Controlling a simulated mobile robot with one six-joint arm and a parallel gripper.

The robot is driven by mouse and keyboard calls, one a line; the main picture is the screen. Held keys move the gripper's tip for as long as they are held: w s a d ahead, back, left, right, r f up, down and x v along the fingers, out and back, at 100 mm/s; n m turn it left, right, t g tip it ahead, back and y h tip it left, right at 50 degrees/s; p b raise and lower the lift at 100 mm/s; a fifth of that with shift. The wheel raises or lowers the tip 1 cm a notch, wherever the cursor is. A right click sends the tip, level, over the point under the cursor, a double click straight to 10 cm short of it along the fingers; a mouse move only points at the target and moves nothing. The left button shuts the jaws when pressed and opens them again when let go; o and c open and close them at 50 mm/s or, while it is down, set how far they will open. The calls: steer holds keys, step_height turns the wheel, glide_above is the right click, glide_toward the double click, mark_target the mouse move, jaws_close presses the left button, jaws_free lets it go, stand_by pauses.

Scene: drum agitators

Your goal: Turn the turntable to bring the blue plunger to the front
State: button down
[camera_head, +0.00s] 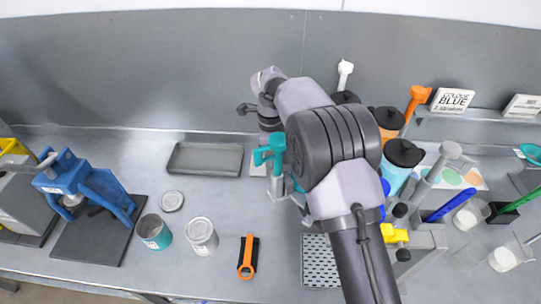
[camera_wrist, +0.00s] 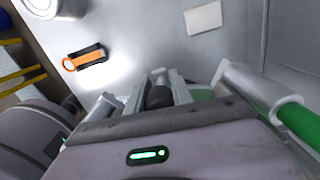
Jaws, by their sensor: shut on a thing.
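In the wrist view my gripper (camera_wrist: 163,92) is shut on a dark, rounded knob (camera_wrist: 160,97). My arm hides the gripper and most of the turntable in the head view. Blue parts (camera_head: 385,187) show just right of my arm there, seemingly the blue plunger; most of it is hidden. Around the hidden middle stand other plungers: teal (camera_head: 270,150) at left, white (camera_head: 345,70) at back, orange (camera_head: 418,97) at back right and yellow (camera_head: 395,235) at front right. Drums with black lids, orange (camera_head: 390,119) and teal (camera_head: 397,175), stand behind the arm. A green cylinder (camera_wrist: 298,122) is right of the gripper in the wrist view.
An orange-handled tool (camera_head: 246,262), two cans (camera_head: 201,237) (camera_head: 155,232) and a blue press (camera_head: 85,185) are to the left. A grey tray (camera_head: 205,158) lies behind. A perforated plate (camera_head: 320,262) lies in front. Blue-handled (camera_head: 447,204) and other items crowd the right.

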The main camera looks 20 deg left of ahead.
steer(key=c, duration=1.1)
jaws_free()
steer(key=shift+r, duration=0.1)
step_height(320, 180, up, 17)
steer(key=p, duration=0.3)
steer(key=shift+r, duration=0.15)
